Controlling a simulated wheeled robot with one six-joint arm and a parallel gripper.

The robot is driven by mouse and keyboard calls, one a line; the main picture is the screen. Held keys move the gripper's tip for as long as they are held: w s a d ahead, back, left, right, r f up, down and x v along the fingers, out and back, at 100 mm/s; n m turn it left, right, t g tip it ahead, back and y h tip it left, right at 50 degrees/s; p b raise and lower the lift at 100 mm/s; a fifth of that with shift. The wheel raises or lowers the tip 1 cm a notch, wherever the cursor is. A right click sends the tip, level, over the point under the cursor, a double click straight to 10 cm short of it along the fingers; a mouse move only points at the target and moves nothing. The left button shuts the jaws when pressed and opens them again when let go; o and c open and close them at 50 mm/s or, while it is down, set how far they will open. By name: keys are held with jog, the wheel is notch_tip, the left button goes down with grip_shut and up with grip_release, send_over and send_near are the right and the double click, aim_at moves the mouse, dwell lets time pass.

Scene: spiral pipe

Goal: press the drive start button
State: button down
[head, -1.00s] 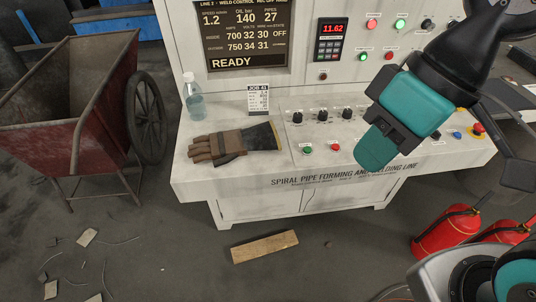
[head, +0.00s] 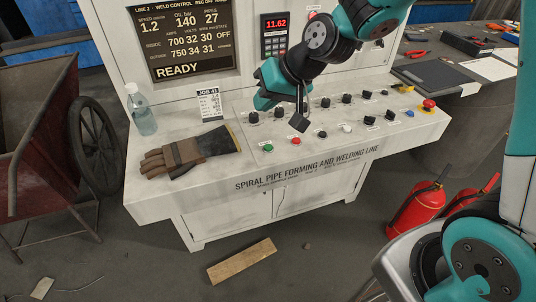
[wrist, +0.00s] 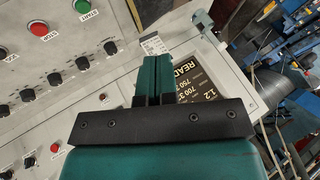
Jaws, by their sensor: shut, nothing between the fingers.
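A green button (head: 267,148) and a red button (head: 296,140) sit at the front left of the sloped control panel. In the wrist view, a green button (wrist: 82,6) is labelled START and a red button (wrist: 39,29) STOP; I cannot read the word "drive". My gripper (head: 262,101) is above the panel's left part, behind and above the green button, and apart from it. Its teal fingers (wrist: 153,78) are shut together with nothing between them.
Black knobs (head: 325,103) line the panel. Brown work gloves (head: 185,155), a bottle (head: 141,112) and a job card (head: 210,104) stand or lie on the left of the desk. A red emergency knob (head: 429,104) is far right. Fire extinguishers (head: 416,207) stand on the floor.

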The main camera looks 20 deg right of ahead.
aim_at(270, 146)
jog(key=w+d+f+m+t+b, duration=0.1)
jog(key=w+d+f+m+t, duration=0.1)
jog(key=w+d+f, duration=0.2)
jog(key=w+f, duration=0.3)
jog(key=shift+w+f+m, duration=0.3)
jog(key=shift+w+f, duration=0.05)
jog(key=shift+f, duration=0.05)
notch_tip(270, 146, down, 9)
jog(key=b, duration=0.7)
jog(key=shift+r, duration=0.1)
dwell(1.4)
jog(key=shift+f+b, duration=0.4)
jog(key=shift+f+b, duration=0.4)
jog(key=shift+f, duration=0.05)
dwell(0.4)
jog(key=shift+r, duration=0.15)
jog(key=shift+r+p, duration=0.65)
jog(key=shift+r, duration=0.1)
